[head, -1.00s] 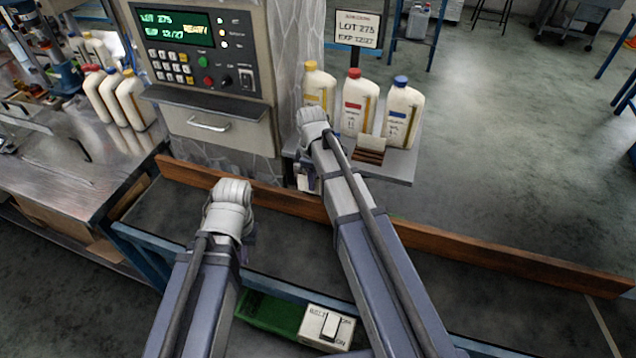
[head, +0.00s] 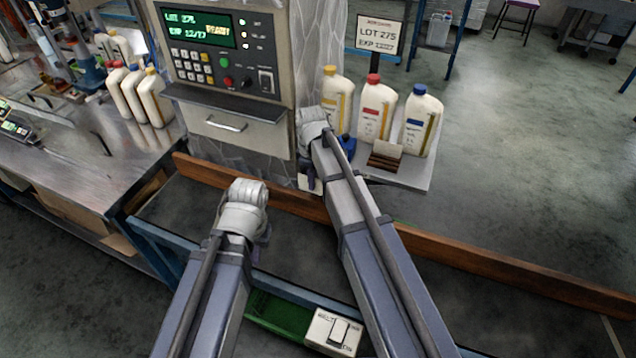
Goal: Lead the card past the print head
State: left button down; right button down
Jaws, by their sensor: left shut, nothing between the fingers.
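A small white card (head: 304,183) shows beneath my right wrist, in front of the grey stone pillar. My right gripper (head: 311,178) is mostly hidden by its wrist; it appears shut on the card. A blue part (head: 349,146), perhaps the print head, shows just right of my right wrist, mostly hidden by the arm. The printer's control panel (head: 226,46) stands left of the pillar; its green screen reads LOT 275 and READY. My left gripper (head: 262,240) is shut and empty over the conveyor, its fingers almost wholly hidden under the wrist.
A shelf (head: 424,176) right of the pillar holds yellow-, red- and blue-capped bottles, a brown card rack (head: 385,160) and a LOT 275 sign (head: 376,36). A wooden rail (head: 450,246) runs along the dark conveyor (head: 173,205). A belt switch box (head: 331,332) is at the front.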

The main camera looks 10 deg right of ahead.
aim_at(299, 177)
jog(key=shift+w+a, duration=0.2)
jog(key=shift+w+a, duration=0.5)
jog(key=shift+a, duration=0.25)
jog(key=shift+w+a, duration=0.45)
jog(key=shift+a, duration=0.3)
jog(key=shift+w+a, duration=0.55)
jog(key=shift+a, duration=0.25)
jog(key=shift+w+a, duration=0.5)
jog(key=shift+a, duration=0.25)
jog(key=shift+r, duration=0.1)
jog(key=s+a+r+p, duration=0.4)
jog(key=s+r+p, duration=0.1)
jog(key=s+p, duration=0.1)
jog(key=shift+r, duration=0.4)
